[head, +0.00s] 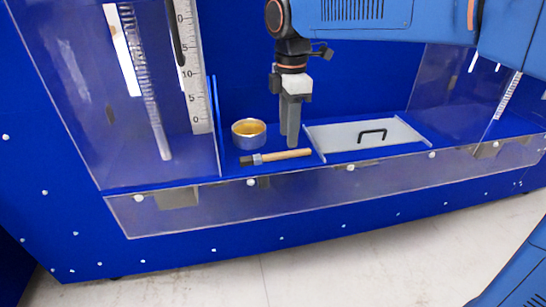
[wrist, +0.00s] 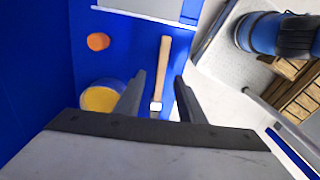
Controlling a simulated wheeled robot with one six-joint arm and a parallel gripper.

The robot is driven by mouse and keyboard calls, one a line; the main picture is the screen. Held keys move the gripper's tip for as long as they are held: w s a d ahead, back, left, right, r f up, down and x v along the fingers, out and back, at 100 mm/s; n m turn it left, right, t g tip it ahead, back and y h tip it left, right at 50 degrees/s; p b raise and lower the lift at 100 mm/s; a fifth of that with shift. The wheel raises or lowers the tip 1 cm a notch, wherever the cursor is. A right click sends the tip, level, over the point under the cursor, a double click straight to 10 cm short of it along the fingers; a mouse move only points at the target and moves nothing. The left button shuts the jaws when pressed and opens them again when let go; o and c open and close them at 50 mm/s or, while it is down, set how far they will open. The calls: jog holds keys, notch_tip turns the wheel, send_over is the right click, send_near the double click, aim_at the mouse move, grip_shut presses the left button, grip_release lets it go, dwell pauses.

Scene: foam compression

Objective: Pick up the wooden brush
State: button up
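The wooden brush lies flat on the blue shelf, its light wooden handle (head: 287,155) pointing right and its metal ferrule and dark bristles at the left. In the wrist view the handle (wrist: 164,65) runs up the picture, with the pale ferrule near the bottom; the bristle end is hidden behind my gripper. My gripper (head: 291,143) points down just behind the brush in the head view. In the wrist view my gripper (wrist: 160,80) has its two fingers apart, one on each side of the brush in the picture, with nothing held. The exact height gap cannot be told.
A metal tin with yellow contents (head: 249,136) stands close left of my gripper. A clear panel with a black handle (head: 372,135) lies to the right. Clear walls, a ruler (head: 191,75) and a low front pane (head: 330,190) bound the shelf. An orange round spot (wrist: 97,41) shows in the wrist view.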

aim_at(289, 152)
notch_tip(289, 152, down, 5)
jog(key=shift+s+d+r, duration=0.1)
jog(key=shift+d, duration=0.05)
grip_shut()
jog(key=shift+r, duration=0.1)
notch_tip(289, 152, up, 10)
dwell(0.7)
